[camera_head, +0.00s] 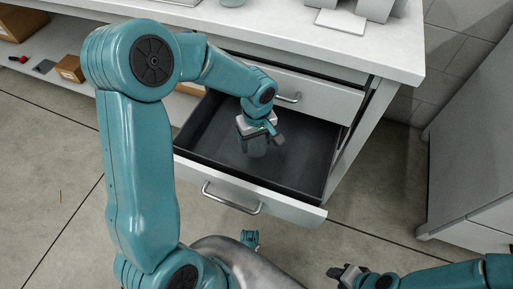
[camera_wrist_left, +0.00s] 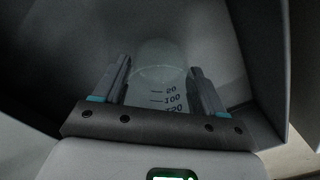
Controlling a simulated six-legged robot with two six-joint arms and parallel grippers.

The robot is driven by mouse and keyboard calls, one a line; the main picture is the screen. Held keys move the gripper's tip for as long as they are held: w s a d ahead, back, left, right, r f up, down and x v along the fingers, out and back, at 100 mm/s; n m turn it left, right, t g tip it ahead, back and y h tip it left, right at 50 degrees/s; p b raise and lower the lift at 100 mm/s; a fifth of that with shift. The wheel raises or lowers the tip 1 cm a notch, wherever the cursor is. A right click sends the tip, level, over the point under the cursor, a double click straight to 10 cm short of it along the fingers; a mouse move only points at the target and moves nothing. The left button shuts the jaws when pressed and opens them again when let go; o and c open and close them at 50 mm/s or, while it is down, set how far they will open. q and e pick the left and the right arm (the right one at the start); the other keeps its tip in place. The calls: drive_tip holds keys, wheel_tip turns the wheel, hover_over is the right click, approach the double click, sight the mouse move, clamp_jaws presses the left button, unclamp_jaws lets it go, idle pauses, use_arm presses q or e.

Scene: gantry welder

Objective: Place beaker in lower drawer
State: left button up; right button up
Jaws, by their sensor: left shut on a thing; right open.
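The lower drawer (camera_head: 305,170) is pulled open, with a dark interior and a white front with a metal handle. My left gripper (camera_head: 257,143) is inside the drawer's outline, shut on a clear beaker (camera_head: 258,151). In the left wrist view the beaker (camera_wrist_left: 160,80), with printed volume marks, sits between the two fingers of the left gripper (camera_wrist_left: 160,85). The dark drawer surface lies behind it. I cannot tell whether the beaker touches the drawer floor. My right gripper (camera_head: 345,274) is open and empty, low at the right, outside the drawer.
The upper drawer (camera_head: 300,92) above is closed. An open shelf with cardboard boxes (camera_head: 70,68) is at left. A grey cabinet (camera_head: 470,160) stands at right. Floor between is clear.

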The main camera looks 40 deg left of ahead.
use_arm(q)
drive_tip(key=shift+f+b, duration=0.55)
drive_tip(key=shift+f, duration=1.3)
drive_tip(key=o, duration=0.6)
drive_tip(key=shift+f, duration=0.1)
drive_tip(key=o, duration=0.4)
drive_tip(key=shift+r, duration=0.3)
wheel_tip(320, 180, up, 12)
drive_tip(key=p, duration=0.4)
